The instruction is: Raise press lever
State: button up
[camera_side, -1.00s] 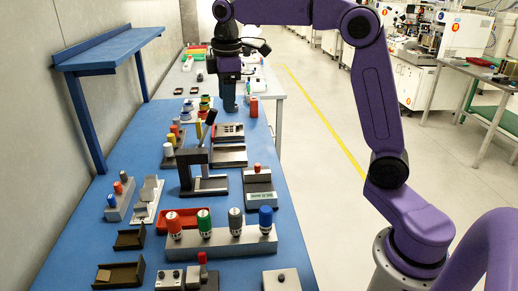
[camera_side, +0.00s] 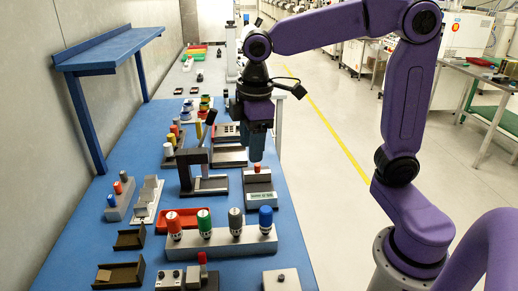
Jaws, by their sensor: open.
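The dark press (camera_side: 194,170) stands on its grey base at the middle of the blue bench. Its lever (camera_side: 206,131) points up from the press head and leans right, with a black grip at the top. My gripper (camera_side: 257,158) points down to the right of the press and its lever, apart from both. Its fingers look empty; the gap between them is hard to make out from this side. A small box with a display (camera_side: 262,199) and a red knob (camera_side: 257,168) is just below my fingertips; I cannot tell whether they touch the knob.
A grey block (camera_side: 220,243) with several coloured-top bottles and a red tray (camera_side: 183,220) stand in front of the press. Several small fixtures line the bench's left side. A blue shelf (camera_side: 110,50) rises at the left wall. The aisle at right is clear.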

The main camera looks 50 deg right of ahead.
jog(key=shift+s+a+f, duration=0.1)
jog(key=shift+s+f, duration=0.15)
jog(key=shift+s, duration=0.35)
jog(key=shift+s+a+f, duration=0.1)
jog(key=shift+s+f, duration=0.1)
jog(key=shift+s, duration=0.35)
jog(key=shift+w, duration=0.1)
notch_tip(320, 180, up, 12)
jog(key=n+t, duration=0.2)
jog(key=n, duration=0.1)
send_over(211, 110)
jog(key=s, duration=0.3)
jog(key=shift+h, duration=0.3)
jog(key=x, duration=1.1)
jog(key=s+x, duration=0.1)
jog(key=x, duration=0.5)
jog(key=shift+a+f, duration=0.1)
jog(key=shift+a, duration=0.1)
grip_shut()
jog(key=shift+w, duration=0.1)
